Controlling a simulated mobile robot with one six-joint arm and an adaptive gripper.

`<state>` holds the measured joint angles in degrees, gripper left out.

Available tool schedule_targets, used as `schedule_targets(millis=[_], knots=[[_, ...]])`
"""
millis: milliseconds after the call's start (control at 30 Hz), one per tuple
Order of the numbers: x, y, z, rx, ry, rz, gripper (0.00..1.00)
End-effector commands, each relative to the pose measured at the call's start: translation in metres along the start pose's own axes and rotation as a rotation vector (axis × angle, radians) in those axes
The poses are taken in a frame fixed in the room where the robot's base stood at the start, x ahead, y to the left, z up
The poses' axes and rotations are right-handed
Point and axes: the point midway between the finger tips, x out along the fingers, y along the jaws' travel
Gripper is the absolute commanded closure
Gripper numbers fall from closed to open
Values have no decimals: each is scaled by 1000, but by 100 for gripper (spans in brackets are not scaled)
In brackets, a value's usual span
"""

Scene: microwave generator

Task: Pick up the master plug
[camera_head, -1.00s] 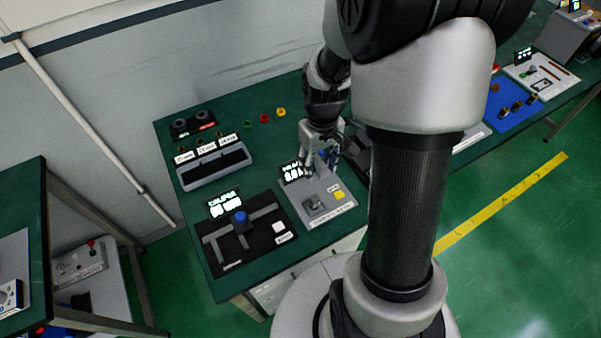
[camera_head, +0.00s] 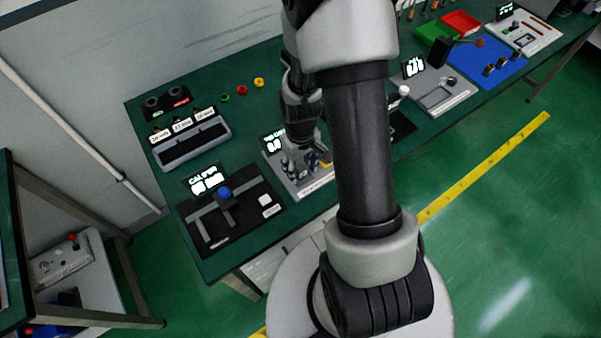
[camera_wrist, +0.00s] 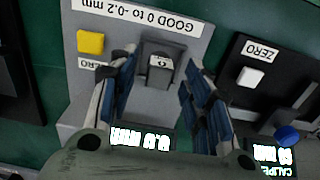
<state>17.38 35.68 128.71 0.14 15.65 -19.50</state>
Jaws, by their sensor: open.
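The likely master plug is a small dark grey block with a pale marked top (camera_wrist: 160,62), seen in the wrist view on a light grey gauge plate (camera_wrist: 200,40) labelled "GOOD 0 to -0.2 mm". My gripper (camera_wrist: 158,80) is open, with one blue-padded finger on each side of the block and visible gaps between. I cannot tell how high the fingertips are above the plate. In the head view my gripper (camera_head: 300,165) is over the gauge plate (camera_head: 318,188) and hides the block.
A yellow button (camera_wrist: 90,42) sits on the plate beside the fingers. A black caliper station (camera_head: 235,212) with a blue knob (camera_head: 224,193) stands close by. A labelled rack (camera_head: 190,145) is behind it. Green (camera_head: 436,40) and red trays (camera_head: 461,22) stand farther right.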

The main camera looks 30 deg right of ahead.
Motion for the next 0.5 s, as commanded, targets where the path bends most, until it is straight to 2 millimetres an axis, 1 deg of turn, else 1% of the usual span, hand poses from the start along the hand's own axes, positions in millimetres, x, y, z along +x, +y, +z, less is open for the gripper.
schedule_targets(millis=[33,100,367,500], knots=[[8,0,0,1,-1,-1,55],[12,0,0,1,1,-1,55],[12,0,-1,1,3,0,56],[12,0,-1,1,2,0,65]])
